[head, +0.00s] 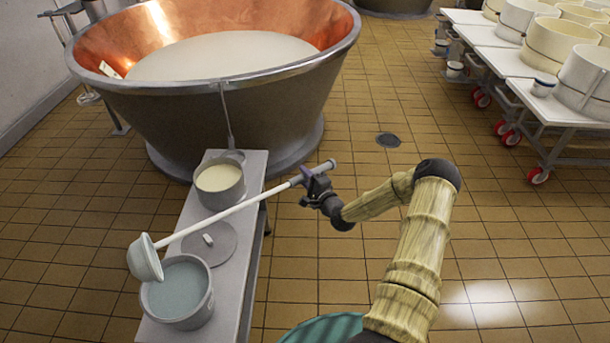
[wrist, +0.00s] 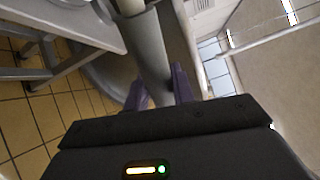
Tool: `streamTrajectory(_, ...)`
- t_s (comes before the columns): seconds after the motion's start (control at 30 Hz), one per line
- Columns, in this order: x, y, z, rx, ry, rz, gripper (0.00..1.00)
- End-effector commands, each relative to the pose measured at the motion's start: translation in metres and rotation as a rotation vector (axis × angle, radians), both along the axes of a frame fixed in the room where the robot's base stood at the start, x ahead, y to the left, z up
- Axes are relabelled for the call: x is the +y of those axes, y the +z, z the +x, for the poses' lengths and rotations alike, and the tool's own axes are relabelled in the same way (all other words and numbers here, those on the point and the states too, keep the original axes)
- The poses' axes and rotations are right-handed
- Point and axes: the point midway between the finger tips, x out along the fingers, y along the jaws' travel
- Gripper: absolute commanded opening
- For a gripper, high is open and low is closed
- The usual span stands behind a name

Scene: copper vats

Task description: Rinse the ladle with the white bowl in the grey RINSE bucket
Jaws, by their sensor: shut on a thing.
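The ladle has a long pale handle (head: 240,208) and a white bowl (head: 145,260) at its lower left end. My gripper (head: 314,184) is shut on the handle near its upper right end. In the wrist view the fingers of my gripper (wrist: 160,88) sit either side of a grey grip part of the ladle (wrist: 150,45). The ladle bowl is tilted and hangs at the upper left rim of a grey bucket (head: 196,308) of bluish water. I cannot tell whether it touches the rim. No RINSE lettering is readable.
The bucket stands on the near end of a narrow grey bench (head: 175,250). A round grey lid (head: 212,244) and a second bucket (head: 222,199) with cream-coloured contents are farther along it. A large copper vat (head: 240,110) stands behind. Wheeled tables (head: 490,38) with white moulds are at the right.

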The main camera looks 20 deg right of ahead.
Motion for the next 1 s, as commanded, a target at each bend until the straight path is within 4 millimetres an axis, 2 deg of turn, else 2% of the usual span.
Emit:
streamTrajectory(0.03,0.000,-0.011,0.000,0.001,-0.001,0.014,0.00)
streamTrajectory(0.23,0.001,-0.026,0.000,0.008,-0.001,0.051,0.00)
streamTrajectory(1.0,0.003,-0.026,0.000,0.010,0.001,0.061,0.00)
